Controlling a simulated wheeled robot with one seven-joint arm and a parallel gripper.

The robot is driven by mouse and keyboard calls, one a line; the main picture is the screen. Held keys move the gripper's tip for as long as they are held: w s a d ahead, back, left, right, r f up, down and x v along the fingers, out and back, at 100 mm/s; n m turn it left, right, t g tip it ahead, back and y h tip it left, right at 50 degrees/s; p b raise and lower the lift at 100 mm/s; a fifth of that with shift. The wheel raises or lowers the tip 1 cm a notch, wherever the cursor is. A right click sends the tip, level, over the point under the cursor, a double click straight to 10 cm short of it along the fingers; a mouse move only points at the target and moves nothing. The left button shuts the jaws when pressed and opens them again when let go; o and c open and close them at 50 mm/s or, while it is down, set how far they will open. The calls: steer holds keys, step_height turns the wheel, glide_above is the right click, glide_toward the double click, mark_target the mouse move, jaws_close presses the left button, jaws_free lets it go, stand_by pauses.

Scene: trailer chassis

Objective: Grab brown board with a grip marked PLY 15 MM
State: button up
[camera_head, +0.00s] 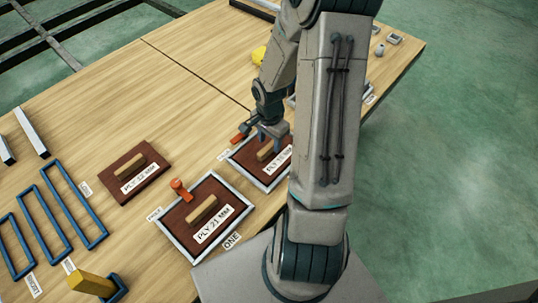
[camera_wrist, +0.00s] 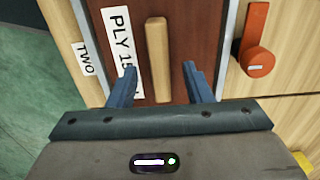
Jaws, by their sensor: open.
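The brown board (camera_wrist: 184,40) has a light wooden grip (camera_wrist: 157,60) and a white label (camera_wrist: 118,45) reading PLY 15, its end hidden by a finger. In the head view the board (camera_head: 249,158) lies inside a grey metal frame (camera_head: 247,175), partly hidden by my arm. My gripper (camera_wrist: 159,70) is open, with one blue finger on each side of the grip; it also shows over this board in the head view (camera_head: 271,134).
An orange clamp (camera_wrist: 257,45) stands beside the frame, near my right finger. A TWO label (camera_wrist: 84,58) lies opposite. The PLY 21 MM board (camera_head: 184,219) in its frame and the loose PLY 12 MM board (camera_head: 121,165) lie nearby. Blue frames (camera_head: 72,205) lie at left.

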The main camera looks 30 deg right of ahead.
step_height(320, 180, down, 2)
steer(key=shift+f+b, duration=0.25)
steer(key=shift+b, duration=0.05)
jaws_close()
steer(key=shift+r, duration=0.1)
